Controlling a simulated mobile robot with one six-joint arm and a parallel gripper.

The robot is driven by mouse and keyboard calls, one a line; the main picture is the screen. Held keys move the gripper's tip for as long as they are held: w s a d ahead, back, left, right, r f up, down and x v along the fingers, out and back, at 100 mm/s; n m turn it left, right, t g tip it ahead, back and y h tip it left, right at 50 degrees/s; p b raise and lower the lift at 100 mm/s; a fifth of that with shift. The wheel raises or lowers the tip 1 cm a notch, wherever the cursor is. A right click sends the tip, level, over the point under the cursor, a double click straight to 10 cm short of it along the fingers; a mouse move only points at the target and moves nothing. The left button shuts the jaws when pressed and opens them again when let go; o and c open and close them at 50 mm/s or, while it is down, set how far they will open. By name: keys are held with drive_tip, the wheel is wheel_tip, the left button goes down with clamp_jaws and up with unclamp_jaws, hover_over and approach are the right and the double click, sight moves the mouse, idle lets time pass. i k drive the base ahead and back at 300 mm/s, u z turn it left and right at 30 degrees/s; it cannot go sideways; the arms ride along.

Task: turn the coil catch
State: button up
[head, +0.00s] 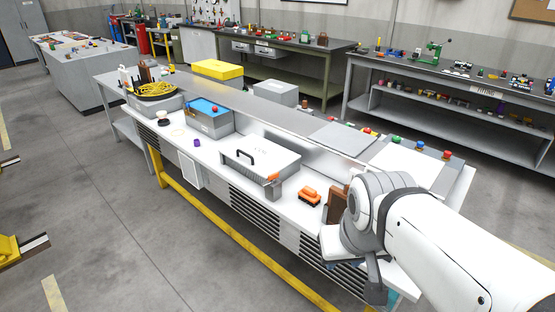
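I cannot tell for sure which part is the coil catch. A small grey bracket with an orange top (273,186) stands at the front right corner of a white box (262,157), which has a black handle (238,157) on its lid. My white arm comes in from the right. My gripper (372,282) hangs at the right end of the white bench (200,155), to the right of the box and apart from it. Its fingers are small and partly hidden by the wrist, so I cannot see whether they are open.
An orange block (310,196) and a brown upright block (338,204) lie between the box and my wrist. A blue-topped grey box (208,118) and a tray with a yellow coil (155,90) stand farther left. A yellow rail (225,233) runs low along the bench front.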

sight(272, 178)
drive_tip(key=u, duration=0.1)
drive_tip(key=i, duration=1.35)
drive_tip(key=u, duration=0.6)
